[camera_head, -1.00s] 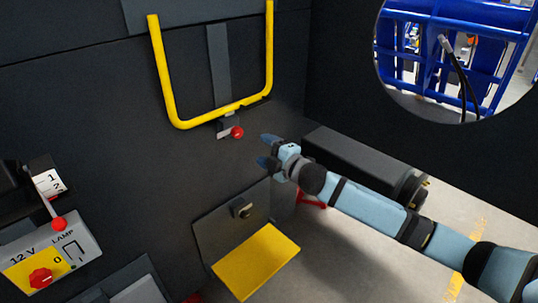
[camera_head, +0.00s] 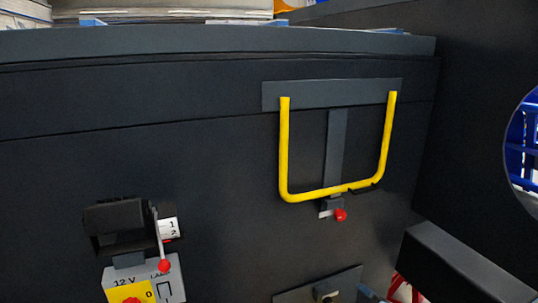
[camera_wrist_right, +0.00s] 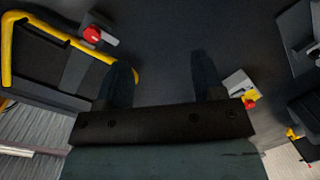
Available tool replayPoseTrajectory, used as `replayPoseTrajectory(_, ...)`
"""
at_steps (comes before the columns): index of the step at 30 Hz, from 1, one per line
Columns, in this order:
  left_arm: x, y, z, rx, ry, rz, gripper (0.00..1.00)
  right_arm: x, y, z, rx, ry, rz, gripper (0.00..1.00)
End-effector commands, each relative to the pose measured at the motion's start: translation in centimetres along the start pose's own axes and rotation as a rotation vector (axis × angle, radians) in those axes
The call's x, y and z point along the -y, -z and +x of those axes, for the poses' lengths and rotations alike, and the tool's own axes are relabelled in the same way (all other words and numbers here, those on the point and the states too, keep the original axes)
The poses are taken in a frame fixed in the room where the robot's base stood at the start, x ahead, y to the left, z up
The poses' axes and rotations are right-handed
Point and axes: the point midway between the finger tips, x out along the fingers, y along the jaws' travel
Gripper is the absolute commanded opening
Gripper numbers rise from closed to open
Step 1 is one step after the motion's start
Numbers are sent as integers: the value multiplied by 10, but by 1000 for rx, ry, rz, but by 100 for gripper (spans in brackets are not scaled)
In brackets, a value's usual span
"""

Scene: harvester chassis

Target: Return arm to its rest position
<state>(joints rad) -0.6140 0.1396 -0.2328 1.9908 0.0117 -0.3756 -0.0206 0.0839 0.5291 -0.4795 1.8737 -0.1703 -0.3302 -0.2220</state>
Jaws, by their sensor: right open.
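My right gripper (camera_wrist_right: 162,78) shows in the right wrist view, with its two dark fingers apart and nothing between them. My left gripper is not in view.
A 12 V lamp switch box (camera_head: 172,280) and a lever with a red ball (camera_head: 164,265) are at the lower left of the head view. A dark box-like beam (camera_head: 465,265) juts out at the lower right. The panel between is mostly bare.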

Motion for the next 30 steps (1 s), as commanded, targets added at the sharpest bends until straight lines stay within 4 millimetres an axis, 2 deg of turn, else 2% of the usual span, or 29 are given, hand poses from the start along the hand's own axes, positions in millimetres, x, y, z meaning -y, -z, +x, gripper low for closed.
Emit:
replayPoseTrajectory(1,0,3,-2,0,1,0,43,33,-2,-18,29,32,106,63)
replayPoseTrajectory(6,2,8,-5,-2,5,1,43,117,-13,-78,148,98,430,63)
replayPoseTrajectory(9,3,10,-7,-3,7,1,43,160,-17,-118,233,120,607,63)
replayPoseTrajectory(12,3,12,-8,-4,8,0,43,192,-21,-156,314,129,752,63)
replayPoseTrajectory(15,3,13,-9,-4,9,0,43,213,-24,-185,378,130,854,63)
replayPoseTrajectory(19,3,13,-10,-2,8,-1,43,227,-25,-206,425,127,924,63)
replayPoseTrajectory(30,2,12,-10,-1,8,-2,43,230,-26,-210,435,127,937,63)
